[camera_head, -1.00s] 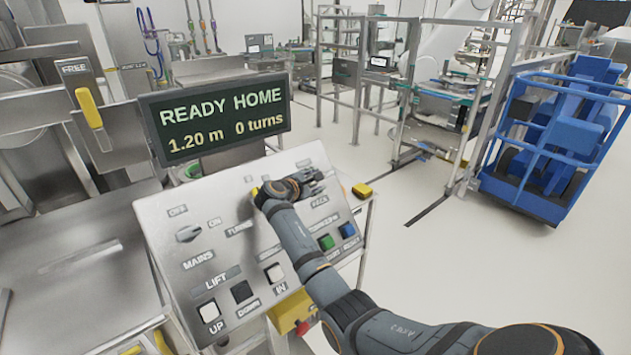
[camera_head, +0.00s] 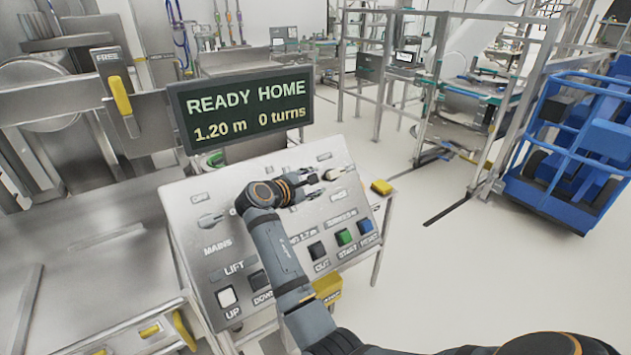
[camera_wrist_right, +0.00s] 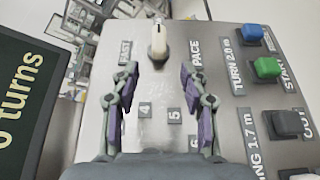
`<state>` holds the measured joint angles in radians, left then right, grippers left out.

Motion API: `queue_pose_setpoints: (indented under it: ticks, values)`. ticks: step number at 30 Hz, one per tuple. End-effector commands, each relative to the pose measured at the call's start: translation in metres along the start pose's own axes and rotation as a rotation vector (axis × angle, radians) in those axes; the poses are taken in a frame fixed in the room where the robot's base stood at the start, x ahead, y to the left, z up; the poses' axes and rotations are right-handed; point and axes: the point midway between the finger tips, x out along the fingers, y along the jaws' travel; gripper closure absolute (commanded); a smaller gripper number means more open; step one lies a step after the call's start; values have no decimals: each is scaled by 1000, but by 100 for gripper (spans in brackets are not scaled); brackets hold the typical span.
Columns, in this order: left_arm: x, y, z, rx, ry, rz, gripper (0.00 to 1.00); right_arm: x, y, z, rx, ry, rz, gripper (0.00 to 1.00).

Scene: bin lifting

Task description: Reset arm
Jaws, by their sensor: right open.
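My right gripper (camera_head: 315,187) is over the upper right of a sloped metal control panel (camera_head: 205,262). In the right wrist view its purple-padded fingers (camera_wrist_right: 159,72) are spread apart with nothing between them. A pale lever knob (camera_wrist_right: 158,40) beside the label PACE stands just beyond the fingertips, in line with the gap; I cannot tell the distance in depth. The same knob (camera_head: 334,173) shows by the fingertips in the head view. A dark screen (camera_head: 240,112) above the panel reads READY HOME, 1.20 m, 0 turns. My left gripper is not in view.
Green (camera_head: 344,237), blue (camera_head: 367,226) and black (camera_head: 317,250) buttons lie right of my forearm, a white UP button (camera_head: 226,297) left. A blue caged cart (camera_head: 520,190) stands right. Floor between is clear.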

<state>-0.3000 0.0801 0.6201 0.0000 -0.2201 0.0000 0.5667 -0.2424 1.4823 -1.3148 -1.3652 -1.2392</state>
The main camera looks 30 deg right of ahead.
Motion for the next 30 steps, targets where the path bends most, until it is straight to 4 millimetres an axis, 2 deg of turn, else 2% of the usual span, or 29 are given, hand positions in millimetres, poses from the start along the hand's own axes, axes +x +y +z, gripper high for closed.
queue_pose_setpoints:
  ticks: [7, 8, 10, 11, 13, 14, 15, 18, 21, 24, 30]
  values:
    - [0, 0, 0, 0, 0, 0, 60, 1, -1, 0, 2, 1, -1, 55]
    - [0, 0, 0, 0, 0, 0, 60, 2, -4, -1, 8, 5, -6, 55]
    - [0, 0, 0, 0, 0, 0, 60, 7, -23, -3, 48, 25, -33, 55]
    - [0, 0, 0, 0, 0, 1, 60, 11, -37, -4, 80, 40, -53, 55]
    - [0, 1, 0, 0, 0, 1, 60, 20, -84, -7, 193, 91, -127, 55]
    - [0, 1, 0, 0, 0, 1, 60, 23, -109, -7, 257, 118, -167, 55]
    - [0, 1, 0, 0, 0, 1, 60, 24, -143, -7, 350, 154, -228, 55]
    - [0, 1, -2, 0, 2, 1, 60, 14, -215, -3, 564, 235, -380, 55]
    - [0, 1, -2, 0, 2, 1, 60, -5, -263, 3, 716, 287, -510, 55]
    - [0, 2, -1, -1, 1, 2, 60, -27, -296, 9, 822, 323, -625, 55]
    - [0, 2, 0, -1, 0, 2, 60, -74, -343, 24, 964, 362, -831, 55]
